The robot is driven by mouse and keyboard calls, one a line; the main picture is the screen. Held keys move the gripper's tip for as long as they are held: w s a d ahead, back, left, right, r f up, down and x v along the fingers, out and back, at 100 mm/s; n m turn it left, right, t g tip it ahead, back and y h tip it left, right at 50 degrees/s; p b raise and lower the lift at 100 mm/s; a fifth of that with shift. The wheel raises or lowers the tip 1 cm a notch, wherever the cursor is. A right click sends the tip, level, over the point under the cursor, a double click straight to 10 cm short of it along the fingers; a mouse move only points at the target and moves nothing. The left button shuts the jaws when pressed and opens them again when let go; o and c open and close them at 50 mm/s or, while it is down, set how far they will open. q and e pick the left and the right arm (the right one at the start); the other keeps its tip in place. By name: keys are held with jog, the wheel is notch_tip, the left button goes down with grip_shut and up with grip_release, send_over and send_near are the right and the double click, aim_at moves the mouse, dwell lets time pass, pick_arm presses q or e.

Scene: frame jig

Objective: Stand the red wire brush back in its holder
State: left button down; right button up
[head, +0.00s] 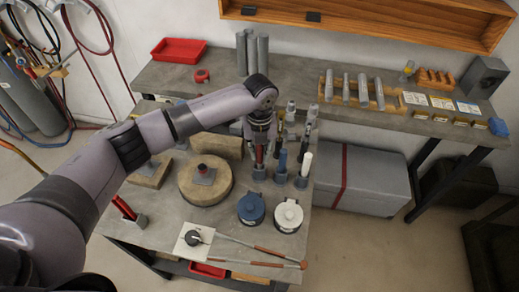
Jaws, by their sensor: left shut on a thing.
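My left gripper (261,137) points down over the right part of the near bench and is shut on the red wire brush (259,154). The brush looks upright, and its upper part is hidden by the gripper. Its lower end is at a small grey holder (258,174); I cannot tell whether it is inside or just above it. My right gripper is not in view.
A blue-handled tool (282,160) and a white one (306,163) stand in holders just to the right. A blue tin (251,208) and a white tin (288,215) stand in front. Another red handle (124,207) stands at the bench's left.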

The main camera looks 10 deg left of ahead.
pick_arm(q)
jog(key=shift+f, duration=0.2)
jog(key=shift+f, duration=0.1)
jog(key=shift+f+b, duration=0.3)
jog(key=shift+f, duration=0.3)
jog(key=c, duration=1.4)
grip_release()
